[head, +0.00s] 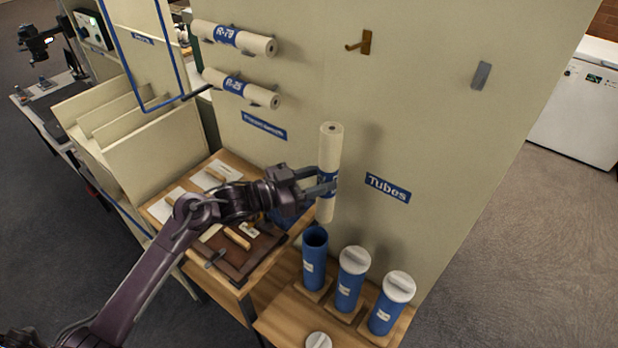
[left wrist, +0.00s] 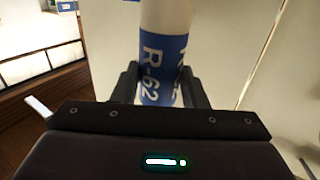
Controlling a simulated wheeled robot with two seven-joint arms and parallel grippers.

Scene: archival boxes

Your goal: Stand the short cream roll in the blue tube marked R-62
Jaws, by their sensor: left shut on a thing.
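My left gripper (head: 318,188) is shut on a cream roll (head: 330,146) with a blue band. The roll is upright in the air, in front of the cream panel. In the left wrist view the band of the roll (left wrist: 160,68) reads R-62, between the two fingers (left wrist: 160,90). An open blue tube (head: 314,258) stands below the roll on a wooden stand; its label is too small to read. The roll's lower end is just above the tube's mouth, apart from it as far as I can tell. My right gripper is not in view.
Two blue tubes with white lids, a middle one (head: 351,278) and a right one (head: 391,302), stand beside the open tube. A loose white lid (head: 318,340) lies in front. Rolls R-79 (head: 234,38) and another (head: 241,88) hang on the panel. A desk with a brown tray (head: 236,272) is at left.

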